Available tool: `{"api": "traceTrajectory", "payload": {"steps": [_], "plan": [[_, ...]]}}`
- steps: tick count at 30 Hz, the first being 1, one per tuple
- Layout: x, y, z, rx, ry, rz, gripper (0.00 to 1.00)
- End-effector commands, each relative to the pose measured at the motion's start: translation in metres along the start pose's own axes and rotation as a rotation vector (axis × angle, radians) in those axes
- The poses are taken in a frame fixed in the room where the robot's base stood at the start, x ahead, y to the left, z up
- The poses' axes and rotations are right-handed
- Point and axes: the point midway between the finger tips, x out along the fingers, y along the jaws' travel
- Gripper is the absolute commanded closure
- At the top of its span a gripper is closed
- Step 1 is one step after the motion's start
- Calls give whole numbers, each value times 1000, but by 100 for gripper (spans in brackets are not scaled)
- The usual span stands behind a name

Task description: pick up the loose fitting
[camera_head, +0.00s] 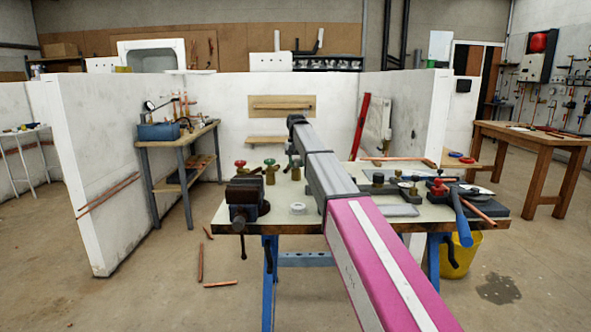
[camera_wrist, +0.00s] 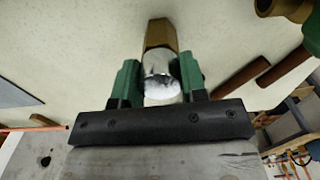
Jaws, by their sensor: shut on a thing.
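In the wrist view, the loose fitting (camera_wrist: 160,82) has a brass hex end and a shiny chrome body. It sits between the two green fingers of my gripper (camera_wrist: 160,84), which is shut on it. The brass end points away from the gripper, over the pale bench top. I cannot tell whether the fitting touches the bench. In the head view my arm reaches over the workbench (camera_head: 225,212), and the arm hides much of the bench middle. I cannot make out the held fitting there.
A vise (camera_head: 244,200) stands at the bench's left front. Valves with a red handle (camera_head: 240,166) and a green handle (camera_head: 270,164) stand behind it. Tools and a blue-handled wrench (camera_head: 461,216) lie at right. A yellow bucket (camera_head: 462,250) stands below. Copper pipes (camera_head: 201,262) lie on the floor.

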Motion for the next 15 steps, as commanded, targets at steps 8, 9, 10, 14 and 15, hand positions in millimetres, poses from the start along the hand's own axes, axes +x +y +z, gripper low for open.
{"api": "traceTrajectory", "payload": {"steps": [8, 9, 10, 14, 15], "plan": [[-8, 0, 0, 0, 1, 0, 89], [-10, 0, 0, 0, 1, 0, 89], [-11, 0, 0, 0, 1, 0, 89], [-15, 0, 0, 0, 1, 0, 89], [-17, 0, 0, 0, 1, 0, 89]]}}
